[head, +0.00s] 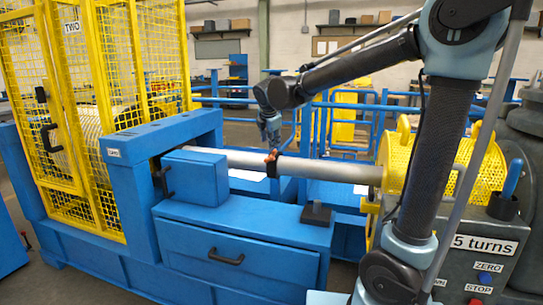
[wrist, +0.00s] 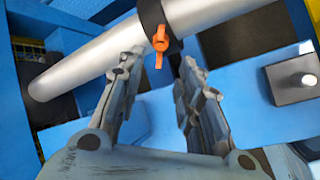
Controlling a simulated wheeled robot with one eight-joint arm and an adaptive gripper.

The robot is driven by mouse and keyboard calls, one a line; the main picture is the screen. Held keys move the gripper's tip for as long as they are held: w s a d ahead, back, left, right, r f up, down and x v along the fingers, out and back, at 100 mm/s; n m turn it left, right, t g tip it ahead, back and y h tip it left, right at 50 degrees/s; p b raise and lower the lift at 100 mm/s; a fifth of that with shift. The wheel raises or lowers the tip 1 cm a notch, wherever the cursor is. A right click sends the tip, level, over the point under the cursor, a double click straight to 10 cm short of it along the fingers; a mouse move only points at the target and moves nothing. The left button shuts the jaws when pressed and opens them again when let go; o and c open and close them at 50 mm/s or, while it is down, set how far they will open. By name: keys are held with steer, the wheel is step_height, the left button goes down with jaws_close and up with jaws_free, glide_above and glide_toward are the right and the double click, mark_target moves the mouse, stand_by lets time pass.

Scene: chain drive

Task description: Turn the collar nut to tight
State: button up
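The collar nut is an orange wing-shaped piece (wrist: 160,42) on a black collar (wrist: 152,14) clamped around a grey metal shaft (wrist: 95,72). In the head view the orange nut (head: 271,157) sits on the shaft (head: 320,168), above the blue machine bed. My gripper (wrist: 162,62) is open, with its two fingers spread on either side of the nut's line. The nut's lower wing points between the fingertips, and I see no finger pressed on it. In the head view my gripper (head: 270,138) hangs just above the collar, pointing down.
A yellow mesh cage (head: 85,110) stands at the left and a yellow perforated guard (head: 420,160) at the right. A blue block (head: 195,175) and a small dark block with a post (head: 316,213) stand on the bed. A "5 turns" panel (head: 484,245) is at the right.

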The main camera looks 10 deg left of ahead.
mark_target(271, 157)
steer(key=x, duration=0.9)
steer(key=shift+w+f, duration=0.1)
steer(key=shift+f, duration=0.2)
